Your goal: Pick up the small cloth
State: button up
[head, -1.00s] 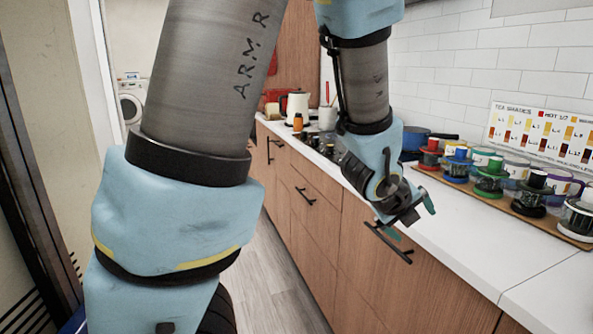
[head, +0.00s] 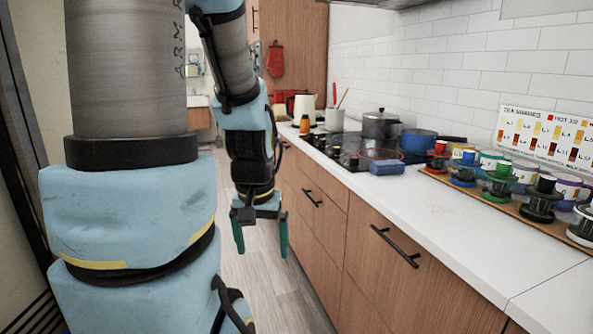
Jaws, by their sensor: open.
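A small blue block-like item (head: 387,167), perhaps the folded small cloth, lies on the white counter beside the front of the cooktop. I cannot tell for sure whether it is cloth. My gripper (head: 261,238) points down over the floor, left of the wooden cabinet fronts and below counter height. Its green-tipped fingers are apart with nothing between them. The gripper is well to the left of the blue item and not touching anything.
The counter (head: 440,215) has a clear front strip. Behind it are a blue pan (head: 418,141), a steel pot (head: 381,126) and a tray (head: 470,194) of coloured cups. Drawer handles (head: 394,246) stick out. A red mitt (head: 275,60) hangs at the back. Floor is free.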

aim_at(393, 166)
jog(key=z, duration=0.95)
jog(key=i+j, duration=0.05)
